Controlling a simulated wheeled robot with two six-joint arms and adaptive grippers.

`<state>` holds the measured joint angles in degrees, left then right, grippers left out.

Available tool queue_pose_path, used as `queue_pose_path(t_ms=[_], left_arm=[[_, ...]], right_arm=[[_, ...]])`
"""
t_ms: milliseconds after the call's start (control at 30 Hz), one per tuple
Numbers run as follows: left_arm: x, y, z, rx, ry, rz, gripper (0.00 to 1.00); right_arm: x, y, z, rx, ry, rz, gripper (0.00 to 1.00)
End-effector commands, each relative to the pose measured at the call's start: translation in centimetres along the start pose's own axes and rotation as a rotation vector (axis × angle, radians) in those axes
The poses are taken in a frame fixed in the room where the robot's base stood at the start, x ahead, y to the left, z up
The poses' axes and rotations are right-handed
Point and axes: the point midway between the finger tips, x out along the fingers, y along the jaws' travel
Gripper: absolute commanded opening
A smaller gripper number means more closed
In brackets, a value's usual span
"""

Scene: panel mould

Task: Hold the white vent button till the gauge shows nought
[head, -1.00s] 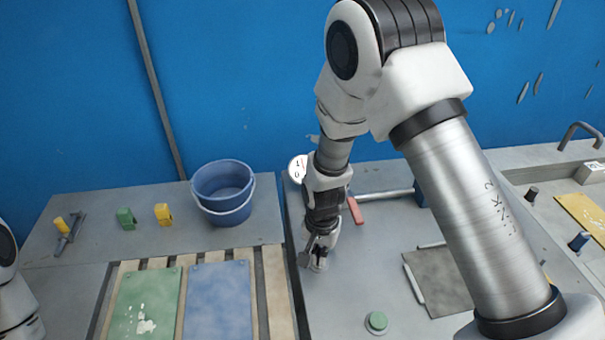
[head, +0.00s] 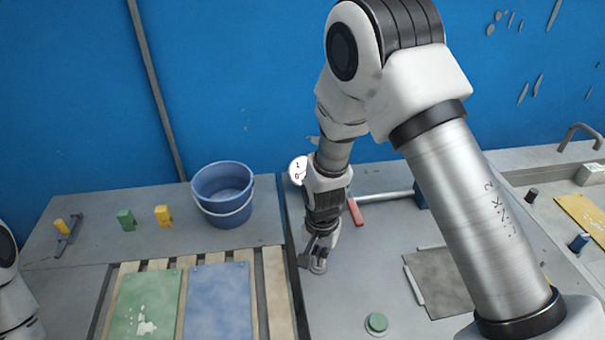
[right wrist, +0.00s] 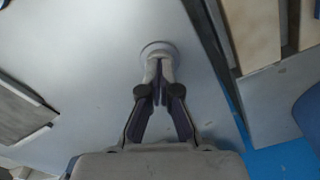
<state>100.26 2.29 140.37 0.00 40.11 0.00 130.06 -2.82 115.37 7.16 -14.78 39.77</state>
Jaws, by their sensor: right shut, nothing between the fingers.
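The white vent button (right wrist: 158,46) shows in the right wrist view as a pale round disc on the grey top. My right gripper (right wrist: 158,72) is shut and empty, its fingertips overlapping the near part of the disc. In the head view my right gripper (head: 318,264) points down at the grey top and hides most of the button; whether it is pressed in, I cannot tell. The round white gauge (head: 296,169) stands behind, partly covered by my right arm. The marks 1 and 0 show on it; its reading is too small to tell. My left gripper is out of view.
A green button (head: 376,322) is in front on the same top. A red-handled tool (head: 355,211) and a dark plate (head: 440,281) lie to the right. A blue bucket (head: 223,190) stands at the left. Grey surface around the gripper is clear.

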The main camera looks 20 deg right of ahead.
Motion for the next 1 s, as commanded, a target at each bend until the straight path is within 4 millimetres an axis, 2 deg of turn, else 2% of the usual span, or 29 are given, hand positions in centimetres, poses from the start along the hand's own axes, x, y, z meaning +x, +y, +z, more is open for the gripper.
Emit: queue_pose_path(t_ms=[200, 533, 1000], left_arm=[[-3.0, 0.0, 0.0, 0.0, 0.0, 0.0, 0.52], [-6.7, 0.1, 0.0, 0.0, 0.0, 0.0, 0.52], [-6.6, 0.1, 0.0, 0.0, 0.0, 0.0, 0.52]], right_arm=[[-3.0, 0.0, 0.0, 0.0, 0.0, 0.0, 0.0], [-6.8, 0.0, 0.0, 0.0, 0.0, 0.0, 0.0], [-6.8, 0.0, 0.0, 0.0, 0.0, 0.0, 0.0]])
